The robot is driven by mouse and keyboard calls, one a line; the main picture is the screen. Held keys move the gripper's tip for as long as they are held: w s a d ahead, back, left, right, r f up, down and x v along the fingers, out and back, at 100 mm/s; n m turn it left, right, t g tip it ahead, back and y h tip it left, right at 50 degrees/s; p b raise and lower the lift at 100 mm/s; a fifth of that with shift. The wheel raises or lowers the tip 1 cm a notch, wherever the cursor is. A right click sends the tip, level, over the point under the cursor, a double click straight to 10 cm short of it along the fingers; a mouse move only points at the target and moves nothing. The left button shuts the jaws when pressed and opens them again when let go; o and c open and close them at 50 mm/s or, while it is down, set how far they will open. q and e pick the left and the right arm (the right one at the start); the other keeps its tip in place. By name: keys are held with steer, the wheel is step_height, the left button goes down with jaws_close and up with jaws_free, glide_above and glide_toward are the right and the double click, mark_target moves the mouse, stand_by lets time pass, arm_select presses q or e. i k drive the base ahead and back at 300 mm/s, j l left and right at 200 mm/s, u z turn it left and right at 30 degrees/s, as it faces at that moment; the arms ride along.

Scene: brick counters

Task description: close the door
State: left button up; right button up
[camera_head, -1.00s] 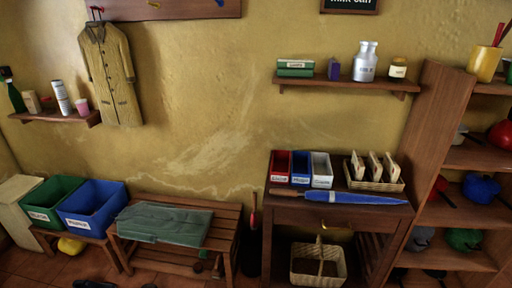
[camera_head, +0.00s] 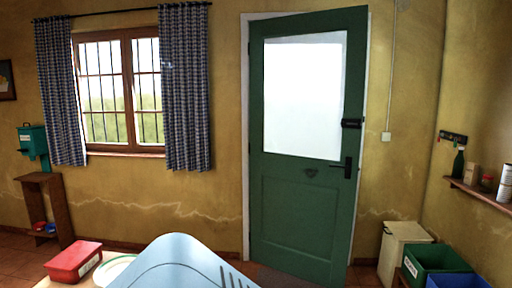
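The green door (camera_head: 300,205) stands right of centre in the head view, with a bright glass pane (camera_head: 303,95) in its upper half. It appears slightly ajar, its right, handle side swung into the room. A black handle (camera_head: 347,167) is on its right side, with a dark lock (camera_head: 351,123) above it. The pale door frame (camera_head: 245,130) shows along the left side and top. The door's lower edge is partly cut off by the picture's bottom. Neither of my grippers is in view.
A light blue slotted shape (camera_head: 185,262) fills the bottom centre; I cannot tell what it is. A red box (camera_head: 74,262) is left of it. A cream bin (camera_head: 402,248) and a green crate (camera_head: 435,258) stand right of the door. A curtained window (camera_head: 118,92) is left.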

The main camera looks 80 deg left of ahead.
mark_target(302, 209)
steer(key=u, duration=2.25)
steer(key=i+z, duration=0.1)
steer(key=i, duration=0.4)
steer(key=i+j, duration=0.15)
steer(key=i, duration=0.35)
steer(key=i+j+z, duration=0.15)
steer(key=i, duration=0.35)
steer(key=i+j+z, duration=0.1)
steer(key=i, duration=0.4)
steer(key=i+j, duration=0.25)
steer(key=i, duration=0.25)
steer(key=i+j+z, duration=0.15)
steer(key=i, duration=0.3)
steer(key=i+j+z, duration=0.1)
steer(key=i+j, duration=0.2)
steer(key=i, duration=0.2)
